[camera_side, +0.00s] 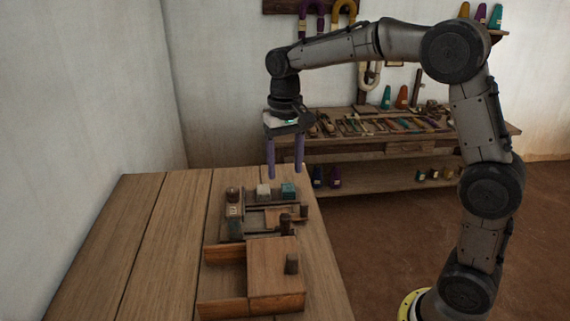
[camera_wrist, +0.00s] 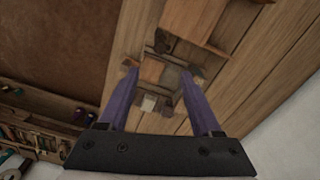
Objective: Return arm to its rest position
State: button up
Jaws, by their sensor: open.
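My gripper (camera_side: 285,172) hangs above the far end of the wooden table (camera_side: 150,230), its two purple fingers pointing down. The fingers are apart with nothing between them. In the wrist view my gripper (camera_wrist: 158,95) also shows open, over the small blocks and fixture below. Under it in the side view stand a brown-topped block (camera_side: 233,195), a white block (camera_side: 263,192) and a teal block (camera_side: 288,191). The fingers look clear of all of them.
Behind, a bench (camera_side: 400,140) carries many small coloured items, with cones and hooks by the wall. White wall is at left. The air around my gripper is free.

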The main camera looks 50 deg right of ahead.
jog(key=s+a+r+n+t, duration=0.1)
jog(key=s+r+t, duration=0.1)
jog(key=s+r, duration=0.35)
jog(key=s+r+t, duration=0.2)
jog(key=s+r, duration=0.1)
jog(key=s, duration=0.6)
jog(key=s+f+n+t, duration=0.1)
jog(key=s+f+n, duration=0.3)
jog(key=s+f, duration=0.3)
jog(key=s, duration=0.2)
jog(key=shift+s+a+f+n+t, duration=0.25)
jog(key=shift+s+a+n+t, duration=0.05)
jog(key=shift+s, duration=0.1)
